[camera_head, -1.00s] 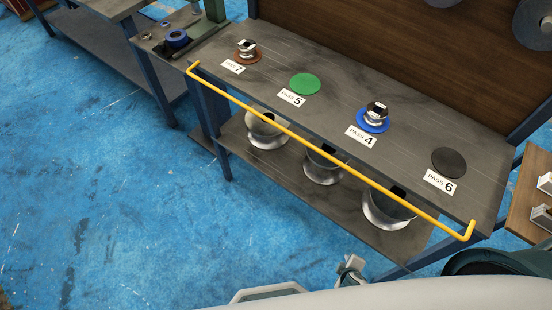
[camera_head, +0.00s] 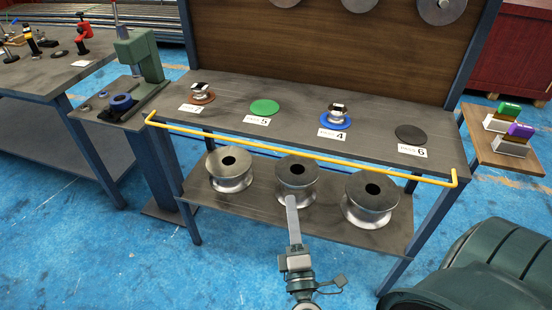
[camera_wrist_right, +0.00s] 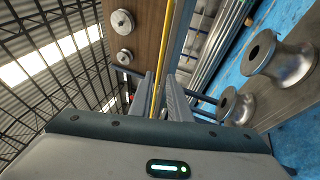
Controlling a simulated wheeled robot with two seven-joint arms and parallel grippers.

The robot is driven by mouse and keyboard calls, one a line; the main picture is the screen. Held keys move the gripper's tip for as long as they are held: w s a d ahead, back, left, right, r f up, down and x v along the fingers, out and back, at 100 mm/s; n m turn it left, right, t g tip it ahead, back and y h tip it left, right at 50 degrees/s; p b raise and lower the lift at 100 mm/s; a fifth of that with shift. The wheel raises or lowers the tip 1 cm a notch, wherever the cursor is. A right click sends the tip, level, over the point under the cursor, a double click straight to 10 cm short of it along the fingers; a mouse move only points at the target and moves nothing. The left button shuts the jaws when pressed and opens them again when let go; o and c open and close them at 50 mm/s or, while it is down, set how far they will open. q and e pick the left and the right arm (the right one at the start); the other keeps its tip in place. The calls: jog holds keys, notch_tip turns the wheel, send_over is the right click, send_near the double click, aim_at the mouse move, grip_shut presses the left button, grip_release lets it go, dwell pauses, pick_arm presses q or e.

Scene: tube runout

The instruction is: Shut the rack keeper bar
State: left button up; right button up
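The yellow keeper bar (camera_head: 300,153) runs along the front of the rack's top board (camera_head: 230,112), with bent ends at the board's front corners. My right gripper (camera_head: 291,200) is in front of the lower shelf, its fingers pointing up toward the bar and overlapping the middle spool in the picture. In the right wrist view the fingers (camera_wrist_right: 164,100) stand apart, and the bar (camera_wrist_right: 160,70) shows through the gap between them. It looks beyond the fingertips, but I cannot tell the exact distance. My left gripper is out of view.
Metal spools (camera_head: 229,169) stand on the lower shelf (camera_head: 265,216) behind my gripper. Coloured discs, such as the green one (camera_head: 264,107), lie on the top board. A green press (camera_head: 138,55) stands at left, and a wooden side shelf (camera_head: 500,155) at right.

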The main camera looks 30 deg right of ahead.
aim_at(284, 151)
jog(key=shift+w+d, duration=0.1)
pick_arm(q)
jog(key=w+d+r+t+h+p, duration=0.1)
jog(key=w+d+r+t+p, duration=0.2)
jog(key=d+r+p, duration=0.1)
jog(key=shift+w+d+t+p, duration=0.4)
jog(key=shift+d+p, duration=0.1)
jog(key=shift+p, duration=0.1)
pick_arm(e)
jog(key=x, duration=1.7)
jog(key=shift+w+d, duration=0.1)
grip_shut()
